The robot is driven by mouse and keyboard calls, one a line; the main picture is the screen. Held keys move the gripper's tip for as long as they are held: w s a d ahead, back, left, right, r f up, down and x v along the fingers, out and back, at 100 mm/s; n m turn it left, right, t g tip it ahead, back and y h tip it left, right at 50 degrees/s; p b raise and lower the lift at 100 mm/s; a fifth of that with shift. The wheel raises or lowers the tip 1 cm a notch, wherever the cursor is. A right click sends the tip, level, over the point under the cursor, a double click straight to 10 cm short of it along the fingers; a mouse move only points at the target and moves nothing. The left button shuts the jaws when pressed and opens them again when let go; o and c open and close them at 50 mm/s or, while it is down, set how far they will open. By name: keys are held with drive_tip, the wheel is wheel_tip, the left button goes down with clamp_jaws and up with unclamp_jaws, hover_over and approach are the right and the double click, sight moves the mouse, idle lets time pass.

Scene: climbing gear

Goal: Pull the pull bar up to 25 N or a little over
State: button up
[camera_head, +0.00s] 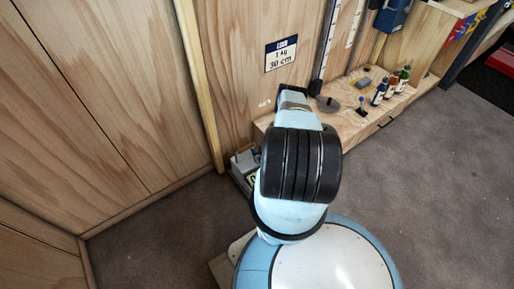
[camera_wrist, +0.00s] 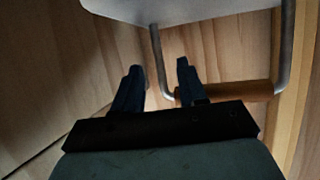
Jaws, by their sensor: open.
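In the wrist view, the pull bar (camera_wrist: 243,91) is a wooden rod held between two grey metal side rods. These hang from a pale plate (camera_wrist: 185,12) at the top of the picture. My gripper (camera_wrist: 160,74) is open, with two dark fingers apart. The right finger overlaps the left end of the bar in the picture; I cannot tell whether they touch. The left finger is left of the bar. Nothing is seen gripped between the fingers. In the head view my arm hides the gripper and the bar. No force reading is legible.
In the head view, a grey box (camera_head: 245,160) stands by the wall, partly behind my arm. A sign (camera_head: 281,53) hangs on the wooden wall. A wooden bench (camera_head: 352,128) at right carries several bottles (camera_head: 391,84) and small items. Carpet at right (camera_head: 440,190) is clear.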

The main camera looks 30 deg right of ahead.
drive_tip(key=shift+x, duration=1.9)
clamp_jaws()
drive_tip(key=shift+r, duration=1.85)
idle(0.6)
drive_tip(key=shift+o, duration=0.4)
unclamp_jaws()
drive_tip(key=v, duration=1.3)
drive_tip(key=shift+s, duration=0.4)
